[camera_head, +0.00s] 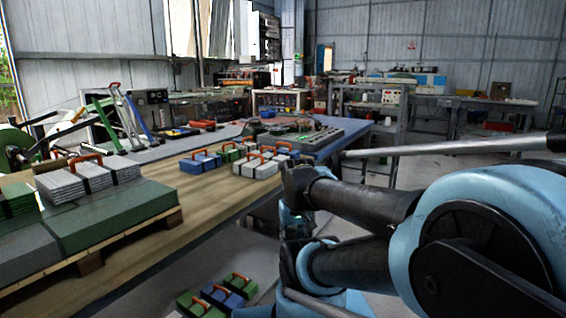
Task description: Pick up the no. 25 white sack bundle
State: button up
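White sack bundles with orange handles show in two places. One white bundle (88,177) lies on top of the palletised stack at the left, with dark bands around it. Smaller white bundles (257,168) sit in a group at the middle of the wooden table (215,200). I cannot read any number on them, so I cannot tell which is no. 25. My arm fills the right side, apart from the bundles. No gripper fingers can be made out.
Blue bundles (196,164) stand beside the white group. A green bundle (14,200) is at the left edge. Green and blue bundles (228,290) lie below the table. A grey tray (315,138) and tools occupy the table's far end. Open floor lies behind my arm.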

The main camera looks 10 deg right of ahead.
aim_at(278, 158)
jog(key=u, duration=0.85)
jog(key=k, duration=0.95)
jog(key=z, duration=1.1)
jog(key=i, duration=0.95)
jog(key=u, duration=0.05)
